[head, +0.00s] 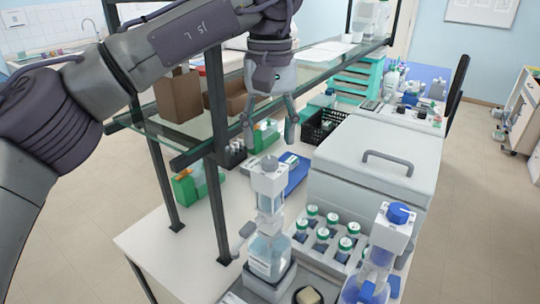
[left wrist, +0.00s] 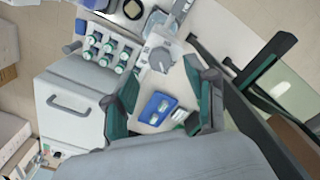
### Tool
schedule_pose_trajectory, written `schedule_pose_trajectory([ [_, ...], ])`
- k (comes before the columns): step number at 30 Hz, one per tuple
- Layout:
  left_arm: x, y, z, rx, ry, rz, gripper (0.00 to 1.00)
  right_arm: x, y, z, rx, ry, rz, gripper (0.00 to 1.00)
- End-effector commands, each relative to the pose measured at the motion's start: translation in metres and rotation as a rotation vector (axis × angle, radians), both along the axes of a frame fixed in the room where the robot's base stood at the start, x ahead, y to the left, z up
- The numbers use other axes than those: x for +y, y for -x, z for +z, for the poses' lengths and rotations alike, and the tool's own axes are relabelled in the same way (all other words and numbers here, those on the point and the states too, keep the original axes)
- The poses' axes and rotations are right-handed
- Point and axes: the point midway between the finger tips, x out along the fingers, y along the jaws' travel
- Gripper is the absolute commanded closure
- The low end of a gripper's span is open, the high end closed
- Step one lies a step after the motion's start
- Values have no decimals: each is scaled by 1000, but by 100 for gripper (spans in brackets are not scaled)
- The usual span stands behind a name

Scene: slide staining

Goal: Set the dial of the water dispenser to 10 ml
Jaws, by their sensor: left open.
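A bottle-top dispenser with a grey dial (head: 269,164) on its white head stands at the front of the bench; its clear bottle (head: 268,255) holds pale liquid. A second dispenser with a blue dial (head: 398,213) stands to its right. I cannot read a label or scale that tells which holds water. My left gripper (head: 268,136) points down, open and empty, above the grey dial, with a small gap. In the left wrist view the grey dial (left wrist: 160,60) shows just beyond and between the open fingertips (left wrist: 160,78). My right gripper is not in view.
A rack of green-capped bottles (head: 324,233) stands between the dispensers. A large grey lidded box (head: 372,160) is behind them. A blue tray (head: 297,178) lies behind the grey-dial dispenser. A glass shelf (head: 215,105) on dark posts stands close to my left arm.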

Motion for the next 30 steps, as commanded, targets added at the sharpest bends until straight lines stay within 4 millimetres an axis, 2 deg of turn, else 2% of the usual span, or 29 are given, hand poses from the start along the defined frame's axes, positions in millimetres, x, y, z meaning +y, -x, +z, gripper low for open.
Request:
schedule_pose_trajectory([
  [3,1,1,-21,4,-1,-1,44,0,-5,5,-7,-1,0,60],
  [9,0,0,-42,1,-1,0,44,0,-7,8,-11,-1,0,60],
  [20,0,0,-47,0,0,1,44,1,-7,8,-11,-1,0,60],
  [30,0,0,-47,0,0,1,100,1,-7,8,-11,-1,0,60],
])
